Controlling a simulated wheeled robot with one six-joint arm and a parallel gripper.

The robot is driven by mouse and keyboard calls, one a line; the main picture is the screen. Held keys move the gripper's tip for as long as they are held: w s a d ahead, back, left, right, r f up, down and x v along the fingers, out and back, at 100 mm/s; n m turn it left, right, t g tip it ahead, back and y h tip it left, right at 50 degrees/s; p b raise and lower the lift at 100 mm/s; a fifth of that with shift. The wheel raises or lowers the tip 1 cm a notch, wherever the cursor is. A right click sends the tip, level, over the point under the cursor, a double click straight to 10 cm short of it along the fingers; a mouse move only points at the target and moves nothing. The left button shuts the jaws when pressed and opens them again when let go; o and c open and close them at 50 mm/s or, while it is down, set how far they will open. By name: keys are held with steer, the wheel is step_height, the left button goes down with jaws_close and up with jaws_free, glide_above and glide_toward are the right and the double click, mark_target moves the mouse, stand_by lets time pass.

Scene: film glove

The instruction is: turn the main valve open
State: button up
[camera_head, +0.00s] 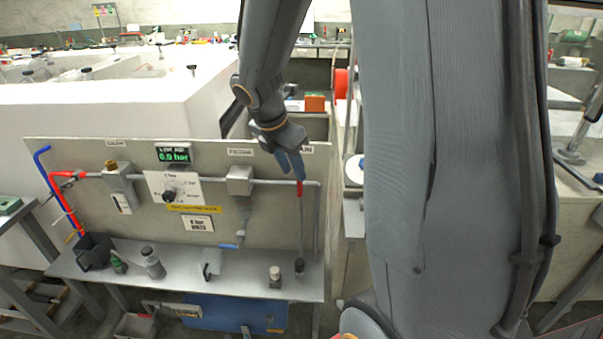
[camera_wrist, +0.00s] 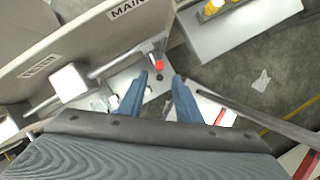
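The main valve (camera_head: 299,188) shows as a small red handle on the pipe at the right end of the grey panel, under a MAIN label partly hidden by my gripper. My gripper (camera_head: 290,165) hangs just above it, its blue fingers pointing down. In the wrist view the two fingers (camera_wrist: 161,80) are apart with nothing between them.
The panel (camera_head: 235,220) carries a gauge (camera_head: 172,190), a green 0.0 bar display (camera_head: 173,155), a filter block (camera_head: 239,180) and a blue lever (camera_head: 232,245). Several small items stand on the shelf (camera_head: 185,285) below. A white block (camera_head: 110,110) stands behind the panel.

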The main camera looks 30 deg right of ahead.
mark_target(300, 195)
steer(key=shift+n, duration=0.3)
steer(key=shift+w+d+x, duration=0.1)
steer(key=shift+d+x, duration=0.05)
steer(key=shift+x, duration=1.75)
steer(key=shift+w+d+x, duration=0.15)
steer(key=shift+x, duration=1.75)
steer(key=shift+r, duration=0.15)
jaws_close()
